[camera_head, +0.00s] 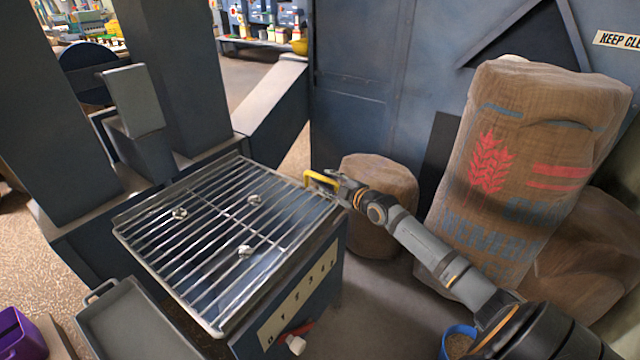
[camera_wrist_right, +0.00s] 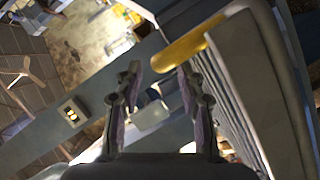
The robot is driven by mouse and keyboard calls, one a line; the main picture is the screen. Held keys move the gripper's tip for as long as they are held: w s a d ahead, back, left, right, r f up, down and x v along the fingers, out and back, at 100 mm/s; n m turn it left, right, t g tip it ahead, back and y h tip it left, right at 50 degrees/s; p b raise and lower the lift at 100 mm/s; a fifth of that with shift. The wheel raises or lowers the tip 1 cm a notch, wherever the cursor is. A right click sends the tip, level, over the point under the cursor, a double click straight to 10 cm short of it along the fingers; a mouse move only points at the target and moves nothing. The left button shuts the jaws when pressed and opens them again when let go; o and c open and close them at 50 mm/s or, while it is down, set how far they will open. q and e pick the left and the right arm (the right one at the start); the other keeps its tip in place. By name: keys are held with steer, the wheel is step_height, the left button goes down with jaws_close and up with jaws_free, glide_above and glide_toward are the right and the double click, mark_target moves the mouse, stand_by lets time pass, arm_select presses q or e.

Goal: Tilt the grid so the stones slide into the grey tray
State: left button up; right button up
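The wire grid (camera_head: 222,312) lies over the blue bin, with a yellow handle (camera_head: 318,179) at its far right corner. Three grey stones rest on its bars: one at the left (camera_head: 179,213), one farther back (camera_head: 254,199) and one near the middle (camera_head: 244,251). The grey tray (camera_head: 140,325) sits below the grid's front left side. My right gripper (camera_head: 338,188) is at the yellow handle. In the right wrist view, its fingers (camera_wrist_right: 158,75) are apart, and the yellow handle (camera_wrist_right: 190,47) is just ahead of the tips. My left gripper is out of view.
Burlap sacks (camera_head: 535,160) stand at the right, with a smaller sack (camera_head: 378,185) behind my right arm. A blue bucket (camera_head: 457,342) is at the bottom right. A red lever with a white knob (camera_head: 296,345) sticks out of the bin front. A purple container (camera_head: 20,335) is at the lower left.

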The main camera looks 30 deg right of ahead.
mark_target(324, 180)
steer(key=b+x, duration=0.1)
steer(key=x, duration=0.2)
steer(key=shift+w+f, duration=0.1)
steer(key=shift+f, duration=0.05)
steer(key=shift+w+f+b, duration=0.1)
steer(key=shift+w+b, duration=0.25)
steer(key=shift+w, duration=0.7)
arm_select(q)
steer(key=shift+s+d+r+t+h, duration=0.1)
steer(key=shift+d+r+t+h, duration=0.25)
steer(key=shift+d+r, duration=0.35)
arm_select(e)
jaws_close()
